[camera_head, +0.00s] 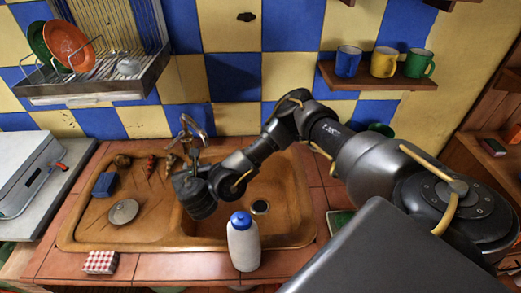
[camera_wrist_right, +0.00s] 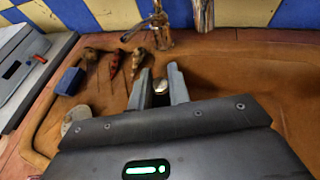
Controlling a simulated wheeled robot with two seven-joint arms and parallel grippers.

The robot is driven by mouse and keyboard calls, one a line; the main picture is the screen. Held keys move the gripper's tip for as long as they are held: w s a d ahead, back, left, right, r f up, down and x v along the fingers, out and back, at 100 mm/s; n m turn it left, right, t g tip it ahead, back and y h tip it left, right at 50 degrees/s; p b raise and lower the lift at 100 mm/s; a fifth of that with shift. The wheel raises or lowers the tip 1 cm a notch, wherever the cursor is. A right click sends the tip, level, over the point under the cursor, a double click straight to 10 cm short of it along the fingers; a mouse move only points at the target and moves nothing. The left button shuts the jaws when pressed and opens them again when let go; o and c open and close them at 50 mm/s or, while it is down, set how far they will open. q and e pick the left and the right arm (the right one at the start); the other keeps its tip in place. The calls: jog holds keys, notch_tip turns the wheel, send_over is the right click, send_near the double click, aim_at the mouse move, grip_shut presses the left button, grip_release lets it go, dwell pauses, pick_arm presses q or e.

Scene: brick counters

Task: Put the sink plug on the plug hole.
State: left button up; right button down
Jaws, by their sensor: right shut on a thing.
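My right gripper (camera_head: 181,172) is over the left part of the basin, left of the plug hole and in front of the tap. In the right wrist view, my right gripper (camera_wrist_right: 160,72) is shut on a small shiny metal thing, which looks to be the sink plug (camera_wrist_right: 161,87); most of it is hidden. A flat grey disc (camera_head: 123,211) lies on the drainboard. My left gripper is not in view.
A white bottle with a blue cap (camera_head: 243,242) stands at the sink's front edge. The tap (camera_head: 192,130) rises behind the basin. A blue sponge (camera_head: 104,184) and several small items are on the drainboard. A dish rack (camera_head: 95,85) hangs upper left.

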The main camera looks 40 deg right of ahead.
jog(key=w+d+f+m+g+h+p, duration=0.1)
jog(key=d+f+m+g+h, duration=0.25)
jog(key=d+f, duration=0.35)
jog(key=m+g+h, duration=0.6)
jog(key=m+g, duration=0.6)
jog(key=m, duration=0.1)
send_over(261, 206)
notch_tip(261, 206, down, 11)
notch_tip(261, 206, down, 6)
jog(key=b, duration=0.5)
jog(key=shift+a+f, duration=0.1)
jog(key=shift+f, duration=0.1)
jog(key=shift+f+b, duration=1.05)
jog(key=shift+f, duration=0.65)
jog(key=shift+y, duration=0.25)
jog(key=shift+f, duration=0.15)
jog(key=c, duration=1.3)
grip_release()
